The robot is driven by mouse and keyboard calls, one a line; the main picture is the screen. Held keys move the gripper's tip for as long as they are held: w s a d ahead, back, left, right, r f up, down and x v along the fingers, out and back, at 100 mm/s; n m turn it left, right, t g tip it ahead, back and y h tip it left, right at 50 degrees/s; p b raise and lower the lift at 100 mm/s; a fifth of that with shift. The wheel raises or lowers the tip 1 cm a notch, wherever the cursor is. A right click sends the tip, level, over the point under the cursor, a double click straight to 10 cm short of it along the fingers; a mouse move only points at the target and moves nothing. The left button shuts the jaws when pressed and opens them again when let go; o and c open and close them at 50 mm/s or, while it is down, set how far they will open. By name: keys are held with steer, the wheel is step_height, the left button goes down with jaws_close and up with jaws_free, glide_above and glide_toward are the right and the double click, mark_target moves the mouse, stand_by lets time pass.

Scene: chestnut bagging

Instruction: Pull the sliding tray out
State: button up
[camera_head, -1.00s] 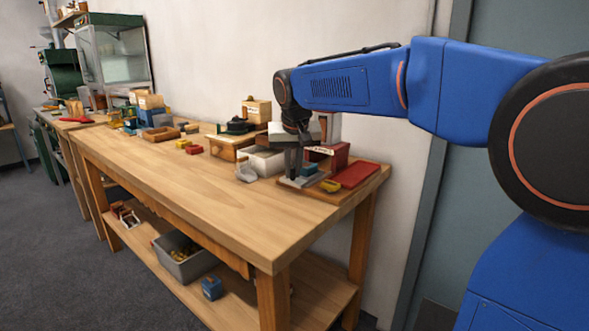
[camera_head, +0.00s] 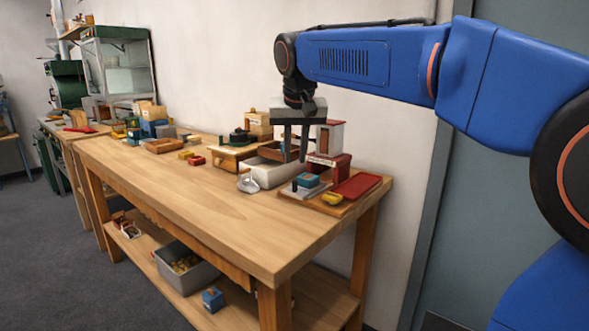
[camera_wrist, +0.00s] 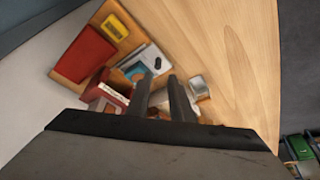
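A small machine with a red and white housing (camera_head: 328,140) stands on a wooden board at the right end of the workbench. A pale grey sliding plate, which looks like the tray (camera_head: 296,194), sticks out in front of it. The plate carries a blue block (camera_head: 307,180) and a small dark knob. The tray also shows in the wrist view (camera_wrist: 152,52). My gripper (camera_head: 295,160) is raised above and behind the tray, fingers pointing down with a gap between them. It is open and holds nothing visible. The wrist view shows the two parted fingers (camera_wrist: 159,84).
A red flat pad (camera_head: 357,186) and a yellow block (camera_head: 332,199) lie right of the tray. A white bin (camera_head: 266,174) and a clear scoop (camera_head: 247,183) are to its left. The bench top (camera_head: 235,215) in front is clear.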

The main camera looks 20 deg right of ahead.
steer(key=v, duration=0.7)
